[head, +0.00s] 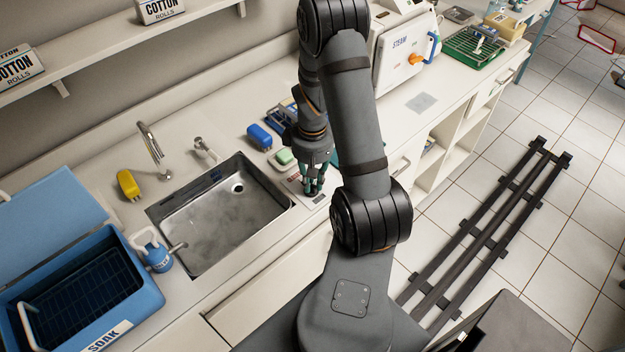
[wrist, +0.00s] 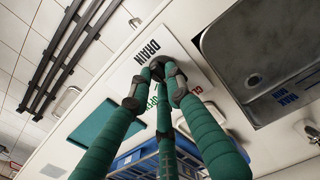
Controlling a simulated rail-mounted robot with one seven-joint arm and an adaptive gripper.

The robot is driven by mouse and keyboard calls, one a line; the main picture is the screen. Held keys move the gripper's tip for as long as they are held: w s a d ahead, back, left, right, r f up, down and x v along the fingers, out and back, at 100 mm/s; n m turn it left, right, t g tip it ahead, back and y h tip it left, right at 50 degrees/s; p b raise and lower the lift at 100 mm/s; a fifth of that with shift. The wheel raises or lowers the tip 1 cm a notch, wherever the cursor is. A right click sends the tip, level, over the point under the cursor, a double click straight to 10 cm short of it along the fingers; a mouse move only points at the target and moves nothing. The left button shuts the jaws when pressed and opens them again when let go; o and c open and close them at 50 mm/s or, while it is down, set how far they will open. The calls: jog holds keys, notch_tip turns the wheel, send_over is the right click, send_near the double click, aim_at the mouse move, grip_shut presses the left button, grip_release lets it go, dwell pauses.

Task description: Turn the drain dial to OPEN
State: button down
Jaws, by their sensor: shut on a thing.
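The drain dial (wrist: 157,68) is a small dark knob on a white plate (wrist: 176,46) marked DRAIN, with green OPEN lettering and red lettering partly covered by a finger. In the head view the plate (head: 319,200) lies on the counter just right of the sink. My gripper (wrist: 155,84) has green fingers with dark tips, closed around the dial from above. In the head view my gripper (head: 314,186) points down at the plate. The fingers hide much of the dial, and I cannot tell which way it points.
The metal sink (head: 220,215) is left of the plate. A green-and-white soap block (head: 285,157) and a blue block (head: 259,137) sit behind. A blue soak bin (head: 80,285) stands at the far left. A white steam unit (head: 403,50) stands at the back right.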

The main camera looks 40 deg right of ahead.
jog(key=shift+f+m+b, duration=0.2)
jog(key=shift+m+b, duration=0.7)
jog(key=shift+b, duration=0.1)
jog(key=m+b, duration=0.3)
jog(key=shift+m, duration=0.3)
jog(key=m+b, duration=0.2)
jog(key=m, duration=0.1)
jog(key=shift+s, duration=0.1)
jog(key=shift+a+r+m+b, duration=0.15)
jog(key=shift+m+b, duration=0.85)
jog(key=shift+m, duration=0.7)
jog(key=shift+r, duration=0.1)
jog(key=c, duration=1.7)
grip_release()
jog(key=shift+s, duration=0.1)
jog(key=shift+c, duration=0.2)
jog(key=shift+o, duration=0.5)
